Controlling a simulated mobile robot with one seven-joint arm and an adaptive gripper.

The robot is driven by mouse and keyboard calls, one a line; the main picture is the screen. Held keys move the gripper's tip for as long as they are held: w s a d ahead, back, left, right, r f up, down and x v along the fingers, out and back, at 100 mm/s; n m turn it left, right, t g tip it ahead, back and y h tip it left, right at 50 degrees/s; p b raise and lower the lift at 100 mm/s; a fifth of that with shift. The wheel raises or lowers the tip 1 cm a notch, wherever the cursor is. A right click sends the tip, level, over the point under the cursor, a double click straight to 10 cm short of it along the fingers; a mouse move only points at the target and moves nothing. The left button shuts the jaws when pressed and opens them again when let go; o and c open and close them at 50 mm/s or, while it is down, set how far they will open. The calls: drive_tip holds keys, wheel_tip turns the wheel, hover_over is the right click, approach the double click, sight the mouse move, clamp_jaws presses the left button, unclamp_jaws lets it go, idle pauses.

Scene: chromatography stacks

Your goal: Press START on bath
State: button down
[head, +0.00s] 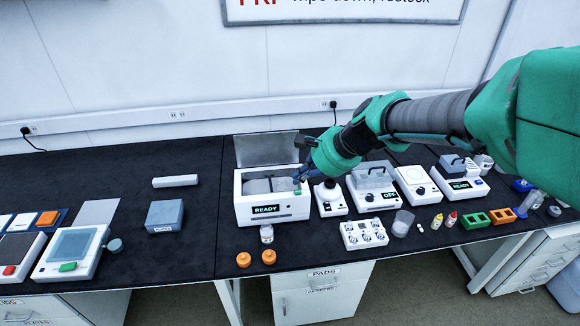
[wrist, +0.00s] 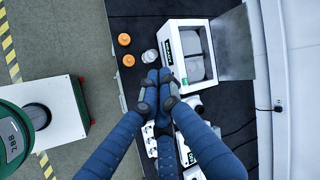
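A white box-shaped bath (head: 272,217) stands on the black bench with its lid raised at the back and a dark display reading READY on its front. The bath also shows in the wrist view (wrist: 203,88), with its lid to the right. My gripper (head: 302,176) is at the bath's right side in the head view. In the wrist view my gripper's fingertips (wrist: 159,76) are together, with nothing seen between them, close to the bath's front corner. A small green patch (head: 297,191) shows just below my gripper; I cannot tell whether the fingertips touch it. No START label is readable.
A small clear jar (head: 266,234) and two orange caps (head: 256,258) stand in front of the bath. Several white instruments, one a device reading OFF (head: 375,197), crowd the right. A grey block (head: 165,216) lies left, with bare bench between it and the bath.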

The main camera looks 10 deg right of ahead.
drive_tip(key=w+f+m+p, duration=0.3)
drive_tip(key=w+f+m, duration=0.25)
drive_tip(key=w, duration=0.65)
drive_tip(key=m+t+p, duration=0.2)
drive_tip(key=m+p, duration=0.1)
drive_tip(key=m, duration=0.4)
hover_over(300, 192)
wheel_tip(300, 192, down, 9)
drive_tip(key=shift+a+f+y, duration=0.1)
drive_tip(key=shift+y, duration=0.2)
drive_tip(key=shift+f+b, duration=0.15)
drive_tip(key=shift+b, duration=0.15)
drive_tip(key=shift+f+b, duration=3.15)
drive_tip(key=shift+f, duration=1.1)
drive_tip(key=shift+f+b, duration=0.8)
drive_tip(key=shift+r, duration=0.1)
drive_tip(key=shift+r+p, duration=0.55)
drive_tip(key=shift+r, duration=0.2)
